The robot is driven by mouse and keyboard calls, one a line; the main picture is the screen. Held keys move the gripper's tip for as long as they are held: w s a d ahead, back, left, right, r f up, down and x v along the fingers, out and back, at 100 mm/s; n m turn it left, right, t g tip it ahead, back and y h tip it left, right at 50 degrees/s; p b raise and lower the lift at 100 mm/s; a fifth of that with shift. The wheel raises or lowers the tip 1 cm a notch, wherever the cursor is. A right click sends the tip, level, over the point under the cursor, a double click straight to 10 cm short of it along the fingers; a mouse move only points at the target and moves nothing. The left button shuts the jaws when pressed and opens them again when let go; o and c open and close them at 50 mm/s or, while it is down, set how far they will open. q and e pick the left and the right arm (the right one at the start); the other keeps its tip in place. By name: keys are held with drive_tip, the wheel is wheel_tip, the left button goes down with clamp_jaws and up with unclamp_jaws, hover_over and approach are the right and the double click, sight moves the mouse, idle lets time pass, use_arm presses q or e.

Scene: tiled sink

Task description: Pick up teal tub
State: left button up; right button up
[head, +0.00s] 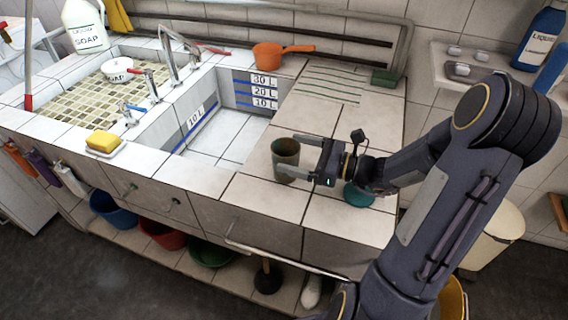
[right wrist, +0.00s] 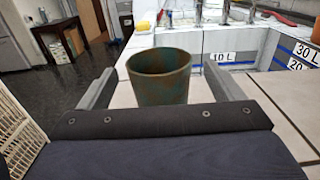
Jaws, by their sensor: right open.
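A tub with mottled teal and brown sides (head: 286,150) stands upright on the tiled counter, right of the sink basin. It also shows in the right wrist view (right wrist: 160,82), with its open rim up. My right gripper (head: 290,156) is open, its fingers reaching along either side of this tub. In the wrist view gaps show between the tub and both fingers. A smaller teal object (head: 358,194) sits on the counter below my right wrist, partly hidden by it; I cannot tell its full shape. My left gripper is not in view.
The sink basin (head: 222,135) lies left of the tub. An orange pan (head: 268,56) stands behind, and a yellow sponge (head: 103,140) lies on the left front ledge. A metal rail (head: 290,262) runs along the counter front. Counter tiles behind the tub are clear.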

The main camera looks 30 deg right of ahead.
sight(273, 147)
drive_tip(key=x, duration=0.4)
drive_tip(key=shift+w+a, duration=0.25)
drive_tip(key=c, duration=1.4)
drive_tip(key=shift+r, duration=0.1)
drive_tip(key=shift+c, duration=0.2)
